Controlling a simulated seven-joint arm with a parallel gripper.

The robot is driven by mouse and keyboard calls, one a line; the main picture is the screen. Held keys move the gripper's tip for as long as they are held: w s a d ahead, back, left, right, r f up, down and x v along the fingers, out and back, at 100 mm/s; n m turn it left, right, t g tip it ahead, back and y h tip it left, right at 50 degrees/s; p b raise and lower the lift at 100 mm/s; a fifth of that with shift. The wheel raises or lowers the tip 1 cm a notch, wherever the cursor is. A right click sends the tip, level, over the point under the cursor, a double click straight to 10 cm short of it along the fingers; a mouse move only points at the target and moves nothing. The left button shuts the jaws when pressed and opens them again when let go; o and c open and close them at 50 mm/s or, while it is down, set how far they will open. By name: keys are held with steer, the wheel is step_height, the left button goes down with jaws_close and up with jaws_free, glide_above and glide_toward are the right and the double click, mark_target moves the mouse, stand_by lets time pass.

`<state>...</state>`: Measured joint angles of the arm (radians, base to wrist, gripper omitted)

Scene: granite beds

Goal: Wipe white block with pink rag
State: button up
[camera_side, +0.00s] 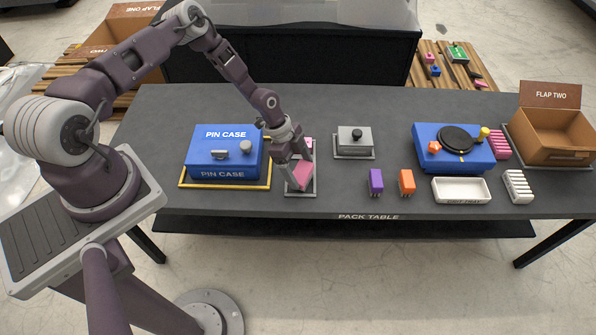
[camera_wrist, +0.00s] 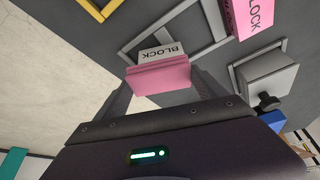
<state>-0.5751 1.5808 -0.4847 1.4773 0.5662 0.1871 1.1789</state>
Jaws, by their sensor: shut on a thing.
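My gripper (camera_side: 298,160) points down over a grey-framed tray (camera_side: 300,193) right of the blue pin case. In the wrist view its fingers are closed on a folded pink piece, the pink rag (camera_wrist: 160,78); it also shows between the fingers in the side view (camera_side: 301,176). Right behind the rag in the wrist view is a white face lettered BLOCK, the white block (camera_wrist: 160,52). The rag overlaps its lower edge; I cannot tell whether they touch. The block is mostly hidden by the gripper in the side view.
The blue pin case (camera_side: 226,152) is left, a grey lidded box (camera_side: 354,139) right. Purple (camera_side: 376,182) and orange (camera_side: 406,182) blocks stand near the front edge. Bare table lies between them.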

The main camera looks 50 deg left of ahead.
steer(key=shift+w+a, duration=0.15)
steer(key=shift+w, duration=0.05)
steer(key=shift+s, duration=0.1)
steer(key=shift+s+d+r, duration=0.1)
steer(key=shift+s+d, duration=0.15)
steer(key=shift+s, duration=0.25)
steer(key=shift+s+d, duration=0.25)
steer(key=shift+s, duration=0.25)
steer(key=shift+w+a, duration=0.25)
steer(key=shift+w, duration=0.35)
steer(key=shift+w+a, duration=0.2)
steer(key=shift+w, duration=0.35)
steer(key=shift+s+d, duration=0.25)
steer(key=shift+s, duration=0.35)
steer(key=shift+s+d, duration=0.2)
steer(key=shift+s, duration=0.4)
